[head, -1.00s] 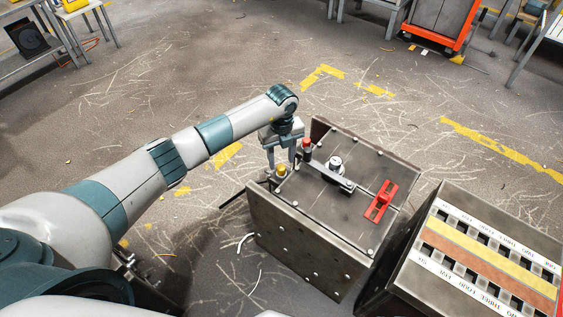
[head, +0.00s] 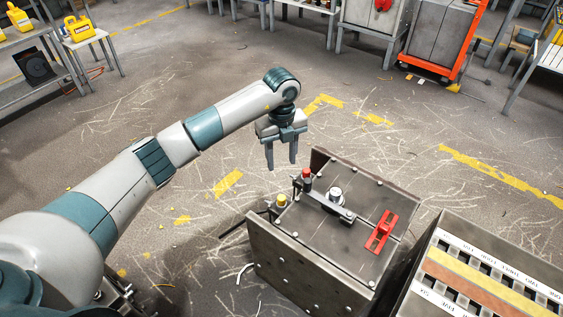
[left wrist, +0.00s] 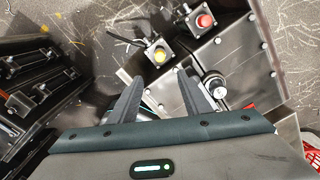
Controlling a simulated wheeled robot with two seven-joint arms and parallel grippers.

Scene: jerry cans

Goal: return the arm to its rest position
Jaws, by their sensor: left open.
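My left arm reaches in from the left in the head view. Its gripper (head: 281,156) points down, open and empty, above and behind the near-left part of a metal box (head: 310,265). In the left wrist view the two fingers of this gripper (left wrist: 160,92) are spread apart with nothing between them. A yellow button (head: 282,200) and a red button (head: 306,174) stand on the box, apart from the fingers. They also show in the left wrist view, the yellow one (left wrist: 160,55) just beyond the fingertips. My right gripper is not in view.
The box top also bears a round white-topped knob (head: 335,194) and a red bracket (head: 381,231). A labelled slotted box (head: 430,300) stands at the right. Yellow jerry cans (head: 79,29) stand on tables at the back left. The floor behind the gripper is open.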

